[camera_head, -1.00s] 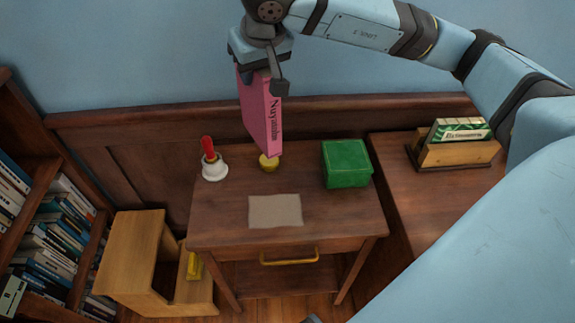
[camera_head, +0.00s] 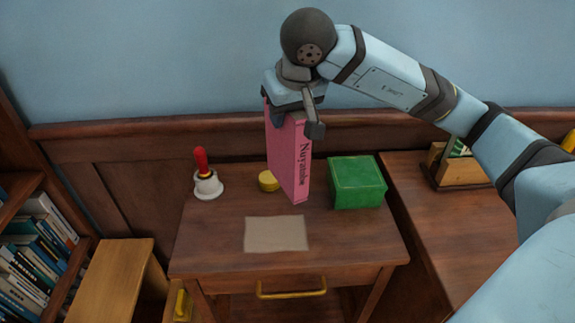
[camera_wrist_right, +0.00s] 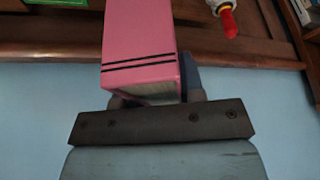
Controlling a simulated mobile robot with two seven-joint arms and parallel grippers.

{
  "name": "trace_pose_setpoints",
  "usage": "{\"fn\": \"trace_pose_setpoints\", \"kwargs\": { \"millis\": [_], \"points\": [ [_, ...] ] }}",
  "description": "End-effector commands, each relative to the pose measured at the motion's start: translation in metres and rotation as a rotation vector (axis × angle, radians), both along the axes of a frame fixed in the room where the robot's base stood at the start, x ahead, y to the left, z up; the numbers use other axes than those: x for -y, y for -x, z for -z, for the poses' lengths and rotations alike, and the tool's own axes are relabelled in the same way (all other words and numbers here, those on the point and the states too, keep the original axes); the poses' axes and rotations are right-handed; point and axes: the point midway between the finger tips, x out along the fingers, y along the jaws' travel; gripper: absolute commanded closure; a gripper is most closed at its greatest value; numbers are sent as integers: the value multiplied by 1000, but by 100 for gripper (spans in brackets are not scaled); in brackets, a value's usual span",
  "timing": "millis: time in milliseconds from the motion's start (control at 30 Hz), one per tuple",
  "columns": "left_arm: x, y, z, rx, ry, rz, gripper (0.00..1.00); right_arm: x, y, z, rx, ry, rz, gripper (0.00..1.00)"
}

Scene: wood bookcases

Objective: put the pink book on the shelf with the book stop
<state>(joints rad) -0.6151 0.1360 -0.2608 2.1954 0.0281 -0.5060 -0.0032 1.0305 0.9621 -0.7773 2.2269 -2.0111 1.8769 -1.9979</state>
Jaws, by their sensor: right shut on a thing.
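The pink book (camera_head: 289,155) hangs upright below my right gripper (camera_head: 296,122), which is shut on its top end. Its spine with dark lettering faces the camera. Its lower end is over the small table, near the green box; I cannot tell whether it touches the tabletop. In the right wrist view the pink book (camera_wrist_right: 140,45) shows between the fingers, with two dark stripes across it. The bookcase (camera_head: 25,212) at the left holds rows of books. I cannot make out a book stop on the part in view. My left gripper is not in view.
On the small table (camera_head: 215,255) stand a red-handled white bell (camera_head: 207,185), a yellow round object (camera_head: 268,181), a green box (camera_head: 357,183) and a flat beige sheet (camera_head: 276,234). A wooden stool-like piece (camera_head: 112,280) stands left. A wooden holder (camera_head: 455,168) is on the right table.

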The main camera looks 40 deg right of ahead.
Motion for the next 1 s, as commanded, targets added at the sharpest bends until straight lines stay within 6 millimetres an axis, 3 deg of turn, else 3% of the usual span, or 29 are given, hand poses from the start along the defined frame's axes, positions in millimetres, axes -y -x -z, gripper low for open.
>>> {"fn": "trace_pose_setpoints", "kwargs": {
  "millis": [100,300,533,733,1000],
  "points": [
    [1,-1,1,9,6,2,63,1,0,32,-3,0,1,100],
    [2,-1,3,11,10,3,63,0,0,62,1,1,1,100],
    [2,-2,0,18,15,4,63,0,0,77,2,0,1,100],
    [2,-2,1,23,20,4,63,0,0,104,-1,0,0,100],
    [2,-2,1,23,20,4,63,0,0,106,3,0,0,100]
  ]
}}
